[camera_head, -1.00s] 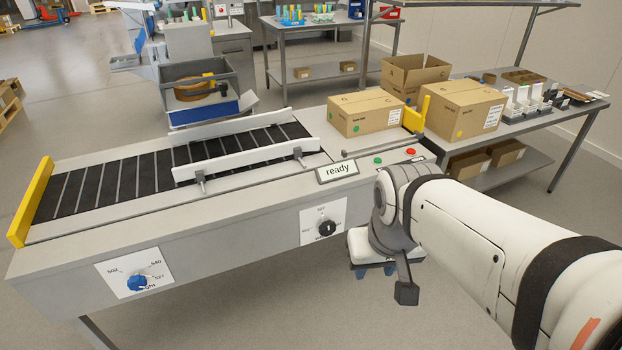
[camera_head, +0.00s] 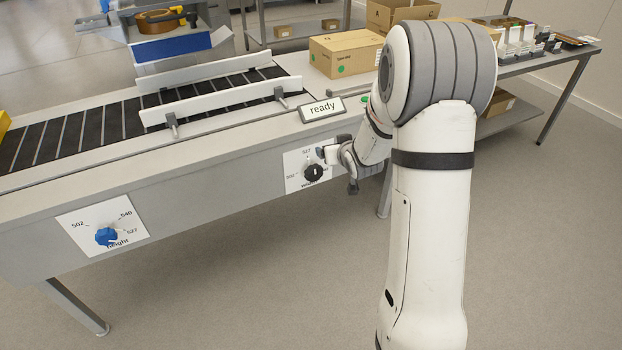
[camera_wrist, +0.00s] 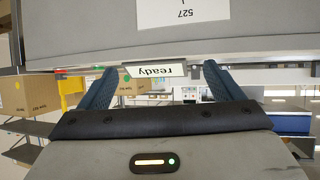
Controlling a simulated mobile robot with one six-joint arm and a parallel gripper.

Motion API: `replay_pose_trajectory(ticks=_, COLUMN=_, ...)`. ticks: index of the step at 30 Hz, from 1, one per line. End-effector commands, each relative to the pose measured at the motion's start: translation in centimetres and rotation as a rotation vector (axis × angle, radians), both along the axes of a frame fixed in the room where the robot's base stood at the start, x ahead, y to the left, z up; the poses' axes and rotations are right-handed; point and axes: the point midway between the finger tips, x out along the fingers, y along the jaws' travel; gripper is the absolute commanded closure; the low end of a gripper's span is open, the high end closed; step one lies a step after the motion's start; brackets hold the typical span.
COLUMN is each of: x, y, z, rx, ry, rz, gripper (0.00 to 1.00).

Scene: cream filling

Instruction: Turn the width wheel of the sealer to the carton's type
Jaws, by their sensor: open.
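The width wheel (camera_head: 314,173) is a black knob on a white dial plate (camera_head: 292,180) on the front of the sealer (camera_head: 200,190). The numbers 527 and 502 show on the plate; its right side is partly hidden by my gripper. My gripper (camera_head: 323,153) is open and empty, just right of the wheel and close to the plate. In the wrist view its two fingers (camera_wrist: 158,78) are spread, and the plate's 527 shows upside down at the top. The wheel itself is out of that view. A carton (camera_head: 345,54) with a green dot sits on the sealer; its print is too small to read.
A blue height wheel (camera_head: 107,236) on its own plate is at the left of the sealer's front. A "ready" sign (camera_head: 322,109) stands above the width plate. A side table (camera_head: 535,66) is at the right. The floor in front is clear.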

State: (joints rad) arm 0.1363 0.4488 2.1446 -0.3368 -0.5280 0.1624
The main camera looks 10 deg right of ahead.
Motion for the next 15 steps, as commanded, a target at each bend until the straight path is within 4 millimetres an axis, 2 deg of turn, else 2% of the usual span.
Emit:
replay_pose_trajectory(ticks=1, x=1.3, y=0.0, z=-3.9, rx=0.018, ry=-0.037, rz=0.019, gripper=0.13)
replay_pose_trajectory(ticks=6, x=4.4, y=0.5, z=-11.5, rx=0.102, ry=-0.21, rz=0.093, gripper=0.13)
replay_pose_trajectory(ticks=9, x=5.1, y=0.9, z=-15.4, rx=0.158, ry=-0.301, rz=0.132, gripper=0.13)
replay_pose_trajectory(ticks=12, x=5.1, y=1.1, z=-18.4, rx=0.209, ry=-0.373, rz=0.162, gripper=0.13)
replay_pose_trajectory(ticks=15, x=4.9, y=1.3, z=-20.2, rx=0.247, ry=-0.425, rz=0.183, gripper=0.13)
